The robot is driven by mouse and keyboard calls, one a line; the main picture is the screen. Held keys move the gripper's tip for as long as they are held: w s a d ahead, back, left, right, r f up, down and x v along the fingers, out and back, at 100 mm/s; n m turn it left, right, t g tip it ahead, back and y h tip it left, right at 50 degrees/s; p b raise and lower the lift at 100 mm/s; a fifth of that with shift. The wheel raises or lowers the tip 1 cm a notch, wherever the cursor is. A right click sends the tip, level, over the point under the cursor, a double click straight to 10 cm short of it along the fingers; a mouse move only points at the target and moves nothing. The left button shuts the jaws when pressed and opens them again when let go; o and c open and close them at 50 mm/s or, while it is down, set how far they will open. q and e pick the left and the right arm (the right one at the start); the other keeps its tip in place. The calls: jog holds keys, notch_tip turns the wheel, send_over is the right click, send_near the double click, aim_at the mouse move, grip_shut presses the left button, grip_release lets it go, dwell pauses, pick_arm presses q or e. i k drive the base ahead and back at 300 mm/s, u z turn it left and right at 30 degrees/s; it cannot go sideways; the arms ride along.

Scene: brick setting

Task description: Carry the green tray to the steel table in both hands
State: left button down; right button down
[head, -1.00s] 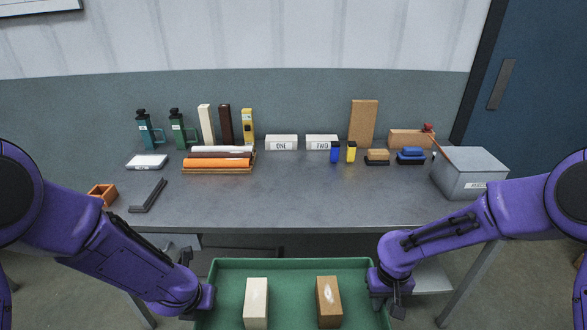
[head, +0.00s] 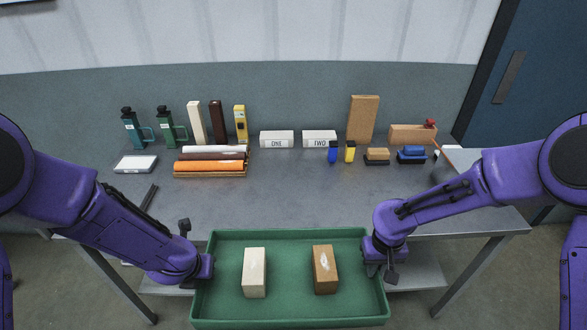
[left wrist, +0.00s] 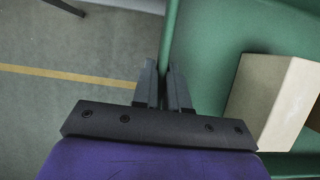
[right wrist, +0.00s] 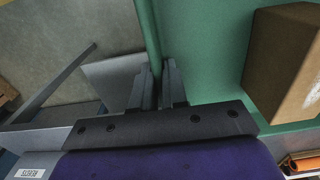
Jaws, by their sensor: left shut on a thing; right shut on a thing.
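The green tray (head: 290,312) is held level between my two grippers in front of the steel table (head: 300,195). A cream brick (head: 254,272) stands in its left half and a brown brick (head: 325,269) in its right half. My left gripper (head: 208,268) is shut on the tray's left wall, and the left wrist view shows the fingers (left wrist: 164,85) on both sides of that wall. My right gripper (head: 368,255) is shut on the right wall, as the fingers (right wrist: 156,85) in the right wrist view show. The tray's far rim overlaps the table's front edge in the head view.
My right arm hides most of the grey box at right. The table's front middle is clear.

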aim_at(289, 203)
jog(key=i, duration=0.95)
